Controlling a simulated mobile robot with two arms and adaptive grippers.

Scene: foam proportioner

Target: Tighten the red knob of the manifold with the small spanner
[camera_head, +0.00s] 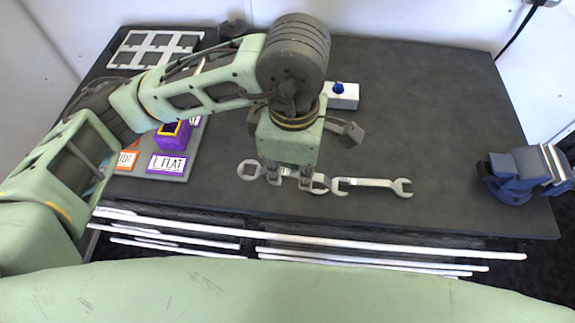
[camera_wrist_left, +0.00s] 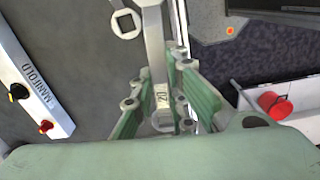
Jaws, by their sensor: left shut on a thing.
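My left gripper (camera_head: 290,184) points down over the front of the dark table, shut on the middle of a grey spanner (camera_head: 250,169). In the left wrist view, the shaft of this spanner (camera_wrist_left: 155,45), with a 27 label, lies between the green fingers of my left gripper (camera_wrist_left: 155,105). A second spanner (camera_head: 375,183) lies to its right; I cannot tell which is the small one. The white manifold (camera_wrist_left: 30,75) shows in the left wrist view, with its red knob (camera_wrist_left: 46,126) near one end. My right gripper is not in view.
A white block with a blue knob (camera_head: 343,96) stands behind my gripper. A blue vise (camera_head: 525,172) is at the right edge. Purple and orange labelled holders (camera_head: 168,163) sit at the left. The back right of the table (camera_head: 430,100) is clear.

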